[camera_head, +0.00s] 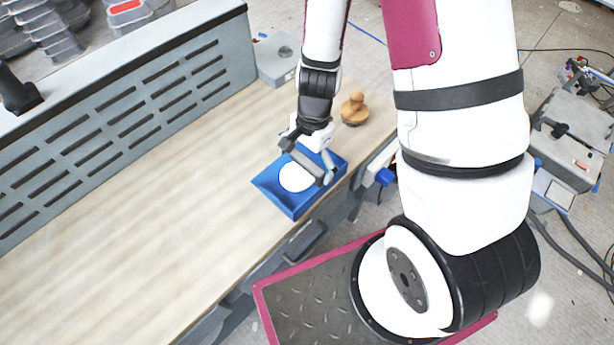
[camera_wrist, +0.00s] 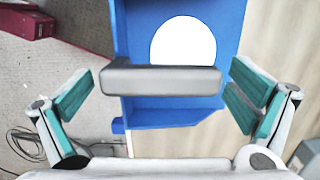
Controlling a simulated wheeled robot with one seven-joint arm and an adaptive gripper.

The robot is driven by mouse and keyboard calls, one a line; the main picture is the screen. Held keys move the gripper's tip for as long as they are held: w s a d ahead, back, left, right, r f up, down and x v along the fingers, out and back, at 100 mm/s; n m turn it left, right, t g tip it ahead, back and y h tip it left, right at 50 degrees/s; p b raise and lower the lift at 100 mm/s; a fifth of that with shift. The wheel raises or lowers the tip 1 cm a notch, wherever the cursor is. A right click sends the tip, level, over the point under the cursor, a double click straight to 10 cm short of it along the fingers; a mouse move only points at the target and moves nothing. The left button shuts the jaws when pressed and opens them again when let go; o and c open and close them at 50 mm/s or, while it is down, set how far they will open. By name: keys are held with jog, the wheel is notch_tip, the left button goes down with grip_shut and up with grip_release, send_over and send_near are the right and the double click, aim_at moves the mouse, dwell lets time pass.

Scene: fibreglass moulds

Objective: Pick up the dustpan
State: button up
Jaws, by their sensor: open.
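The blue dustpan (camera_head: 270,188) lies on the wooden bench top, close to its front edge. A white round patch (camera_head: 296,177) shows on it. In the wrist view the dustpan (camera_wrist: 180,115) fills the upper middle, and a grey bar (camera_wrist: 160,80), which looks like its handle, crosses in front of the white patch. My gripper (camera_head: 308,163) is over the dustpan, pointing down. In the wrist view its teal-padded fingers stand wide apart, one beyond each end of the grey bar, with gaps on both sides. The gripper is open and holds nothing. Exact height above the dustpan is hard to tell.
A wooden knob-like object (camera_head: 354,108) stands just behind the dustpan. A grey box (camera_head: 278,60) sits farther back by the slotted grey panel (camera_head: 120,115). The bench top (camera_head: 130,240) left of the dustpan is clear. Drawers (camera_head: 300,240) lie below the front edge.

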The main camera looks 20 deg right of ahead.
jog(key=shift+c, duration=0.2)
jog(key=c, duration=1.5)
jog(key=shift+r, duration=0.15)
